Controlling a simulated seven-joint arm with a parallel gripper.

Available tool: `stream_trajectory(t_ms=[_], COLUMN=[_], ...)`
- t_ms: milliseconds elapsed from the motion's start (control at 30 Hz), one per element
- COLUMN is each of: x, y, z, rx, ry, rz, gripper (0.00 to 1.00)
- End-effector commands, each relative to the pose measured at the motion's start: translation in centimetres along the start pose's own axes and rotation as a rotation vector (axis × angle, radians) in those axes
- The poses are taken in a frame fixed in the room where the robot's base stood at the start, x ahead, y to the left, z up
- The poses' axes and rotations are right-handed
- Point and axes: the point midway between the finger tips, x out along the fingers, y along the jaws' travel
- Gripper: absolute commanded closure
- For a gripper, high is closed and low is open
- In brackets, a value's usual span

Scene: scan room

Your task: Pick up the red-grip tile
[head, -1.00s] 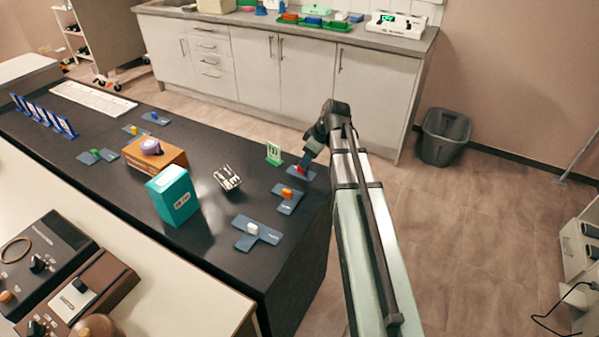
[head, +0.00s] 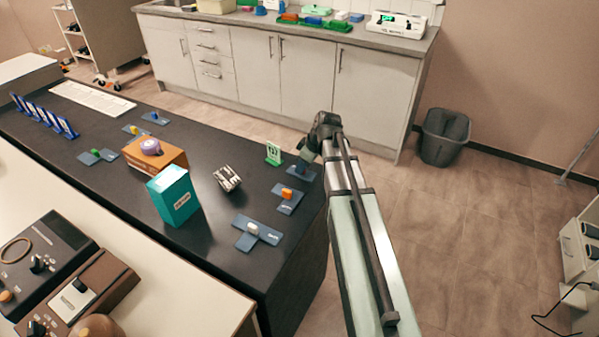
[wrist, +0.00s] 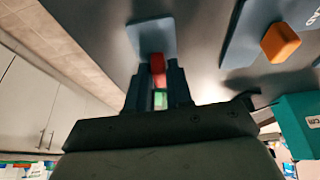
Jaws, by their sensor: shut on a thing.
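The red-grip tile is a flat blue-grey piece (head: 302,174) at the right end of the black bench, by the bench edge. In the wrist view its plate (wrist: 150,35) shows beyond my fingers, with the red grip (wrist: 157,64) between them. My gripper (wrist: 158,82) is shut on the red grip; in the head view my gripper (head: 304,163) is over the tile and hides the grip. I cannot tell whether the plate touches the bench.
A green stand (head: 273,153) is just left of my gripper. A metal piece (head: 227,178) and a teal box (head: 173,196) stand further left.

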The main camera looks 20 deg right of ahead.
Motion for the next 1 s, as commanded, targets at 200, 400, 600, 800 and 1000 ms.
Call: stream_trajectory(t_ms=[200,400,600,800,1000], x=[0.0,0.0,-0.7,-3.1,-6.0], y=[0.0,0.0,0.0,0.1,0.1], z=[0.0,0.0,-0.3,-1.4,-2.5], rx=[0.0,0.0,0.0,-0.001,-0.001], ry=[0.0,0.0,0.001,0.002,0.001], rz=[0.0,0.0,0.001,0.002,0.001], gripper=[1.0,1.0,1.0,1.0,1.0])
